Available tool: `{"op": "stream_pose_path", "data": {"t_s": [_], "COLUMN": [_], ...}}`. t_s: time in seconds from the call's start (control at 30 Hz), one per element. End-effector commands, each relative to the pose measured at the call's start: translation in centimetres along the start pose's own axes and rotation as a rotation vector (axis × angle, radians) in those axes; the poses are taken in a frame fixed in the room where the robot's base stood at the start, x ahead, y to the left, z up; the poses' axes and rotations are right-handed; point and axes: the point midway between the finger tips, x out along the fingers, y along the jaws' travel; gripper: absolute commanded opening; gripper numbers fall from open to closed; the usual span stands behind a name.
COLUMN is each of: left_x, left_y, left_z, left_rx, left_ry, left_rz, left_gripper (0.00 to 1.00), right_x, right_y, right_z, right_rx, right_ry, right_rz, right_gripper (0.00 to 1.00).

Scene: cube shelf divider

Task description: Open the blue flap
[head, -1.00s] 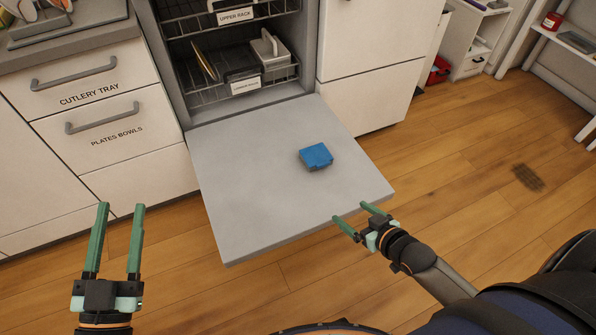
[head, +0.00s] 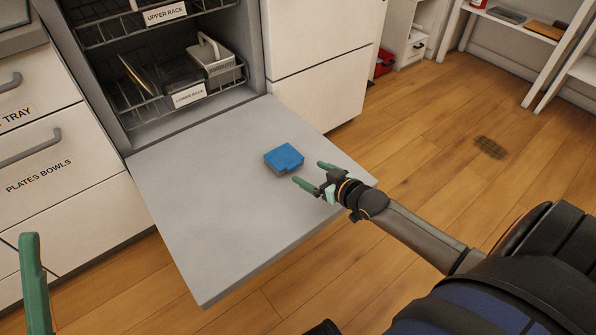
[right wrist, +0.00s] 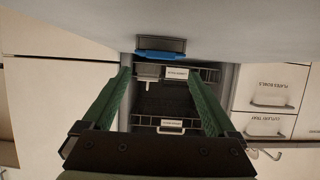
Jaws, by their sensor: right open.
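The blue flap (head: 284,159) is a small blue lid on a grey base, on the inner face of the lowered dishwasher door (head: 205,235). It looks closed down flat on its base. In the right wrist view the blue flap (right wrist: 160,56) shows beyond the fingertips, roughly between them. My right gripper (head: 310,173) is open and empty, over the door just right of the flap. I see a gap between finger and flap. Only one green finger of my left gripper (head: 35,280) shows at the lower left edge, away from the flap.
The dishwasher's upper rack (head: 115,22) and lower rack (head: 160,108) stand behind the door, with dishes in the lower one. Drawers (head: 60,190) are on the left and a white cabinet (head: 320,90) on the right.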

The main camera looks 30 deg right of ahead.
Motion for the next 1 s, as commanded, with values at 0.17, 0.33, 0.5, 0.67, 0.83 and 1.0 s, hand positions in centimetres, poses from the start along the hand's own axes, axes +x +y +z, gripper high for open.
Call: {"op": "stream_pose_path", "data": {"t_s": [0.17,0.33,0.5,0.67,0.83,1.0], "left_x": [-1.3,-2.0,-2.2,-2.2,-2.2,-2.2], "left_y": [0.8,1.1,1.3,1.4,1.4,1.4], "left_z": [1.4,2.1,2.4,2.4,2.4,2.4], "left_rx": [-0.024,-0.039,-0.045,-0.046,-0.045,-0.045], "left_ry": [-0.005,-0.012,-0.015,-0.016,-0.015,-0.014], "left_rz": [0.002,0.003,0.003,0.006,0.01,0.011], "left_gripper": [0.5,0.5,0.5,0.5,0.5,0.5], "right_x": [3.3,5.2,6.2,6.3,6.3,6.3], "right_y": [0.0,0.0,0.0,0.0,0.0,0.0], "right_z": [0.3,0.2,0.1,0.0,0.0,0.0], "right_rx": [0.001,0.001,0.0,0.0,0.0,0.0], "right_ry": [0.002,0.001,0.001,-0.001,-0.001,0.0], "right_rz": [0.001,0.0,0.0,0.0,0.0,0.0], "right_gripper": [0.93,0.93,0.93,0.93,0.9,0.71]}}
